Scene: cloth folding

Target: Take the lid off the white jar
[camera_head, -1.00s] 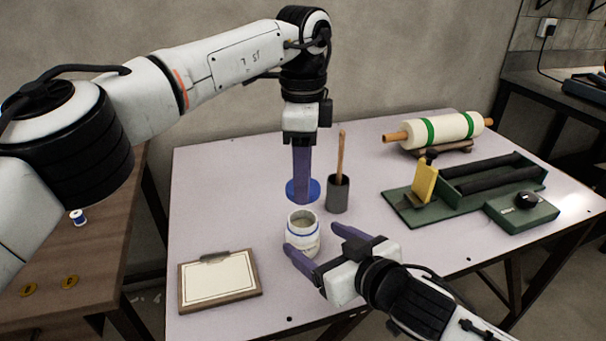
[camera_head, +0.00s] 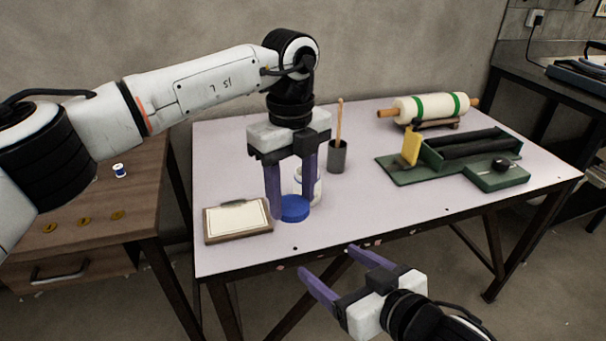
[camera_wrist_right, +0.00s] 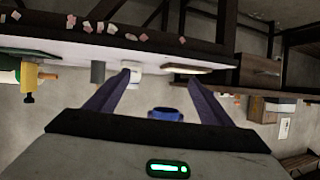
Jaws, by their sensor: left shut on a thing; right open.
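The white jar (camera_head: 317,188) stands on the table, open in the earlier picture and now partly hidden behind my left gripper. My left gripper (camera_head: 291,208) points down and is shut on the blue lid (camera_head: 295,209), which is off the jar and in front of it. I cannot tell how high the lid is above the table. My right gripper (camera_head: 326,258) is open and empty, in front of the table's front edge, apart from the jar. The right wrist view shows the jar (camera_wrist_right: 135,68) and a blue round thing (camera_wrist_right: 165,115) between the fingers, probably the lid.
A clipboard (camera_head: 238,221) lies left of the jar. A grey cup with a stick (camera_head: 338,157) stands behind it. A green tool with rollers (camera_head: 455,155) and a rolling pin (camera_head: 425,108) are at the right.

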